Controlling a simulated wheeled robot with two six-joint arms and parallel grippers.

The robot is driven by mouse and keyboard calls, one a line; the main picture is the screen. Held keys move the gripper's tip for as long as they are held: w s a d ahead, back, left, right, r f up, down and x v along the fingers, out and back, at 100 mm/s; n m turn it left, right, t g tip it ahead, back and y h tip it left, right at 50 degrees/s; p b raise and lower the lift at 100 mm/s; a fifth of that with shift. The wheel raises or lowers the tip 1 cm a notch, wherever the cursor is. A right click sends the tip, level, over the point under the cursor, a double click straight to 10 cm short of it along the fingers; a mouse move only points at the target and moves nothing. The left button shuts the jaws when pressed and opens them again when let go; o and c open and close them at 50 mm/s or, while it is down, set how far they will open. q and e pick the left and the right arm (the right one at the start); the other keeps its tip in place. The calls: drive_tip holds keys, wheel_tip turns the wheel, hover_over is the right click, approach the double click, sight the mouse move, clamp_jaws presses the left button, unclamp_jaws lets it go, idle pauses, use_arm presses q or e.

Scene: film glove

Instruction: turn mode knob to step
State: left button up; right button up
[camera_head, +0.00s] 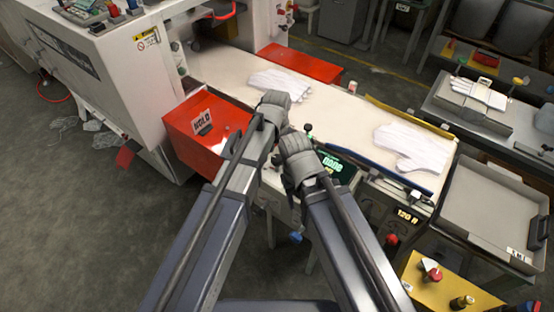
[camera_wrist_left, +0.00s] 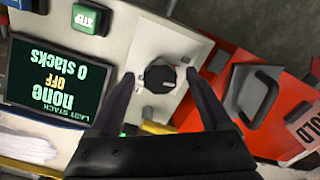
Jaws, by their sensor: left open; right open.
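A black round knob (camera_wrist_left: 160,76) with a light pointer mark sits on a pale square plate in the left wrist view. The two fingers of my left gripper (camera_wrist_left: 160,80) are open, one on each side of the knob, with gaps between; I cannot tell how far above it they are.
A red bin (camera_head: 205,128) marked HOLD stands left of my grippers. White gloves (camera_head: 280,82) lie on the pale belt (camera_head: 340,108), with more gloves (camera_head: 412,147) further right. A grey tray (camera_head: 493,205) and a yellow box (camera_head: 440,290) are at the right.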

use_arm(q)
drive_tip(key=shift+c, duration=0.3)
clamp_jaws()
idle(0.3)
